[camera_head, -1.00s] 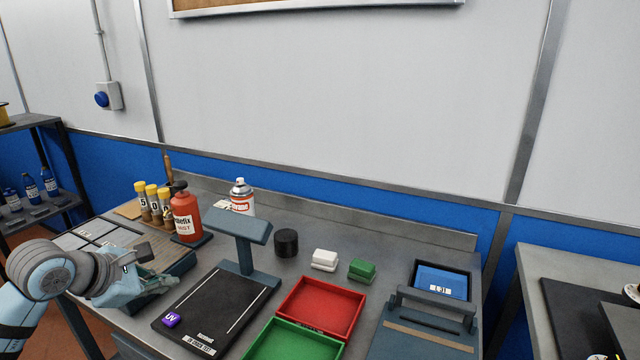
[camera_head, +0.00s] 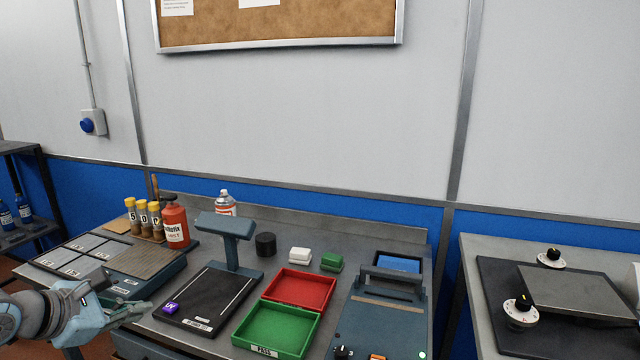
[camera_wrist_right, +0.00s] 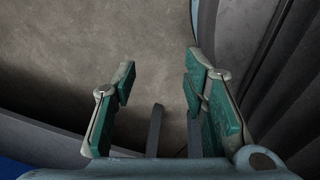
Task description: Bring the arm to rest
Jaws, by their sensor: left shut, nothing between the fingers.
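My left gripper (camera_head: 128,313) shows at the lower left of the head view, at the bench's front left. Its teal fingers are shut with nothing between them, near the grey grooved tray (camera_head: 150,262) and left of the black UV test board (camera_head: 190,325). My right gripper (camera_wrist_right: 160,82) shows in the right wrist view. Its two green-padded fingers stand apart with nothing between them, over a plain brownish-grey floor-like surface. The right arm is not in the head view.
The bench holds a red tray (camera_head: 300,289), a green tray (camera_head: 275,330), a red bottle (camera_head: 174,226), a spray can (camera_head: 224,204), a black cylinder (camera_head: 265,245) and a blue-screened device (camera_head: 398,264). A second bench (camera_head: 480,250) with a plate stands at the right.

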